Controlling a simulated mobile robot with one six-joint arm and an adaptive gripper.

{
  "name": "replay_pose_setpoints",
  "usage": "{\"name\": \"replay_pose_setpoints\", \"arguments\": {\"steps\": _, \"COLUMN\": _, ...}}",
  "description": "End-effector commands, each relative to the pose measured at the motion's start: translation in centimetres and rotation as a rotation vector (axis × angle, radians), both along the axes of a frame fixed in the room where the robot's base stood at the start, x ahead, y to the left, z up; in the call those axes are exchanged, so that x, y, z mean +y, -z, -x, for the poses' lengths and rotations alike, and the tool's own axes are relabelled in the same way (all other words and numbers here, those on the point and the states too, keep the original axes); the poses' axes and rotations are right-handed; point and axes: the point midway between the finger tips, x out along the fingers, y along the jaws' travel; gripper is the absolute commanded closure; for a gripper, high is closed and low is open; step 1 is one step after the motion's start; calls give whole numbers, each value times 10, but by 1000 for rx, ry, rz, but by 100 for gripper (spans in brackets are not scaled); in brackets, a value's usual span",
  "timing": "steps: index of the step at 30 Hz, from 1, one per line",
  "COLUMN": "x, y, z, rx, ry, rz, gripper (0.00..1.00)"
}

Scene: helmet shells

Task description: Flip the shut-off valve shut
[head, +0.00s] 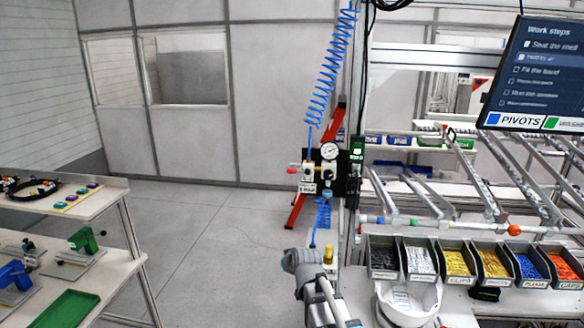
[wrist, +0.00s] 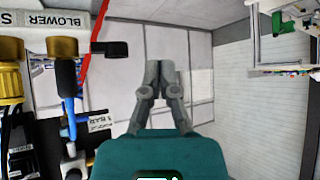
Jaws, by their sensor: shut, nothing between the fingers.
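In the head view, a small valve with a red handle (head: 293,170) sits on the left of the air panel, beside a round pressure gauge (head: 328,151). The handle points left; I cannot tell for certain that it is the shut-off valve. In the wrist view my gripper (wrist: 160,72) is shut, its fingertips together and empty, with open room in front of them. A black lever-like part (wrist: 112,49) lies left of the fingertips, apart from them. In the head view my arm is low, below the panel, and my fingertips cannot be made out.
Brass fittings (wrist: 10,75), a blue hose (wrist: 68,105) and a blower label (wrist: 62,18) crowd the wrist view's left side. A coiled blue hose (head: 333,70) hangs above the panel. Parts bins (head: 383,258) stand right. The floor (head: 215,245) left of the panel is clear.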

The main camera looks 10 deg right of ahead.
Motion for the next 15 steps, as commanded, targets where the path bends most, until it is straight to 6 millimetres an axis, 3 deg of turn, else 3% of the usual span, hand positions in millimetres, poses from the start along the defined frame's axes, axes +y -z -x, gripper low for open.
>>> {"name": "replay_pose_setpoints", "arguments": {"steps": 1, "x": 4, "y": -9, "z": -17, "rx": -67, "ry": -3, "rz": -4, "gripper": 100}}
{"name": "replay_pose_setpoints", "arguments": {"steps": 6, "x": 12, "y": -47, "z": -60, "rx": -307, "ry": 5, "rz": -16, "gripper": 100}}
{"name": "replay_pose_setpoints", "arguments": {"steps": 15, "x": 12, "y": -119, "z": -114, "rx": -714, "ry": 94, "rz": -8, "gripper": 100}}
